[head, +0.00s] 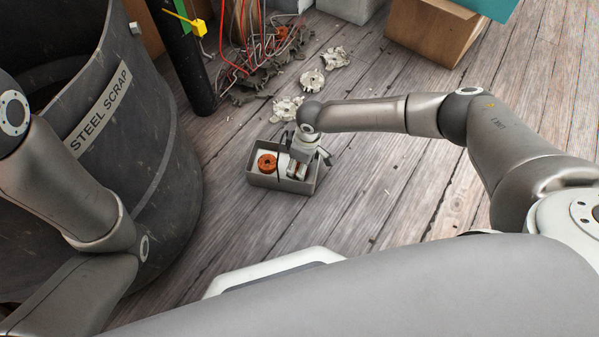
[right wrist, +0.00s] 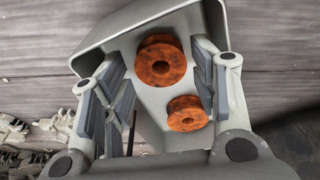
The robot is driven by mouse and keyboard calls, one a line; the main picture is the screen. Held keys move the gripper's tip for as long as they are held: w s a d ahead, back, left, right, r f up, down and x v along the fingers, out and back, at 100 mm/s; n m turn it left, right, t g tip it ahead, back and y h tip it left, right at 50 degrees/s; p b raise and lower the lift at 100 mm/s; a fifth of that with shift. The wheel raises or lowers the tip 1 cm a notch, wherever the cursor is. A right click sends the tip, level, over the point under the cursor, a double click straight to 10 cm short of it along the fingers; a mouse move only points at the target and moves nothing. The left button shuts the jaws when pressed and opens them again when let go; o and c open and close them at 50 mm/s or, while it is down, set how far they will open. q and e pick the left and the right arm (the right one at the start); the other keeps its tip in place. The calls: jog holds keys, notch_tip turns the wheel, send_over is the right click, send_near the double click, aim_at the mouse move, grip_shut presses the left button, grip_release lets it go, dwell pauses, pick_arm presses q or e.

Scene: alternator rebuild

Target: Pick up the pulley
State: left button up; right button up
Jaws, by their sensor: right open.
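I cannot tell for sure which is the pulley. One orange part (head: 267,163) shows in the head view, in the bin's left half. My right gripper (head: 307,166) is open and empty over the bin's right part. Its fingers (right wrist: 160,86) stand on both sides, apart from the parts. My left gripper is out of view.
A large dark barrel marked STEEL SCRAP (head: 150,150) stands left of the bin. Pale metal castings (head: 311,80) and a tangle of red wires (head: 238,55) lie behind it. A cardboard box (head: 432,30) is at the back. The wooden floor right of the bin is clear.

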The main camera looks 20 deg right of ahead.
jog(key=shift+a+f+b, duration=0.1)
jog(key=shift+f+b, duration=0.3)
jog(key=shift+f, duration=0.5)
jog(key=shift+c, duration=0.2)
jog(key=c, duration=0.9)
jog(key=shift+o, duration=0.2)
jog(key=shift+r, duration=0.2)
